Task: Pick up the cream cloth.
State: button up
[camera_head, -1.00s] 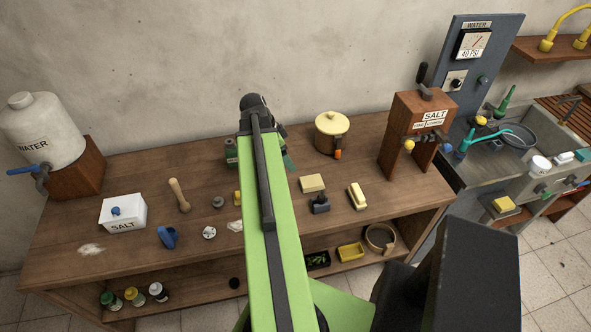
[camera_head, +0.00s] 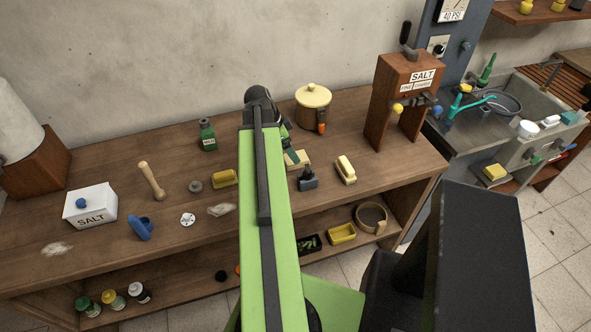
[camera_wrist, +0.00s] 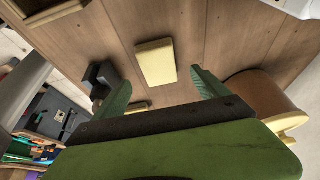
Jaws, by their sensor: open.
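The cream cloth (camera_head: 300,158) is a small flat, pale-yellow folded block lying on the wooden bench, partly hidden by my arm in the head view. In the wrist view the cloth (camera_wrist: 155,62) lies flat on the boards, beyond the gap between my fingers. My gripper (camera_wrist: 162,88) is open and empty, with one green finger on each side of the gap. In the head view my gripper (camera_head: 287,140) is mostly hidden behind my arm, close to the cloth. I cannot tell its exact height above the bench.
A lidded pot (camera_head: 314,108) stands close behind the cloth. A dark stamp-like tool (camera_head: 307,180) and a cream-topped brush (camera_head: 345,170) are to the right. A wooden salt dispenser (camera_head: 397,100) stands farther right.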

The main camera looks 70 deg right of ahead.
aim_at(289, 165)
jog(key=shift+f, duration=0.1)
jog(key=b+x, duration=0.5)
jog(key=shift+f, duration=0.25)
jog(key=shift+a+r, duration=0.1)
jog(key=shift+r, duration=0.1)
jog(key=c, duration=1.5)
